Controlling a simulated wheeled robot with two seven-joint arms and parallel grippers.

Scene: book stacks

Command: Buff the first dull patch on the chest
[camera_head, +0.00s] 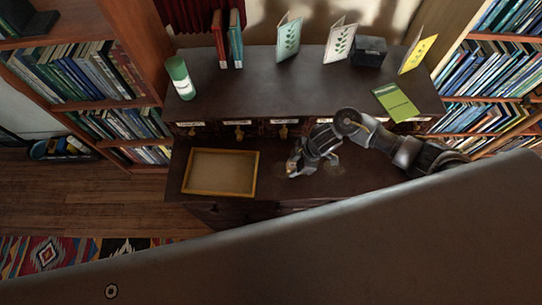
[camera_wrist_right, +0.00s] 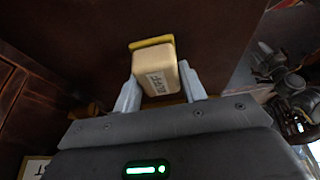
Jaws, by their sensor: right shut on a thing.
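The dark wooden chest (camera_head: 290,85) has a raised top, a row of labelled drawers and a lower front ledge (camera_head: 365,180). My right gripper (camera_head: 296,170) is low over this ledge. In the right wrist view it is shut on a cream block (camera_wrist_right: 155,72) with a printed label and a yellow pad (camera_wrist_right: 150,42) at its far end. The pad is at or very near the dark wood; I cannot tell if it touches. A faint dull patch (camera_head: 334,170) shows on the ledge just right of the gripper. The gripper may hide others. My left gripper is out of view.
A gold-rimmed tray (camera_head: 220,172) lies on the ledge left of the gripper. Bookshelves flank both sides.

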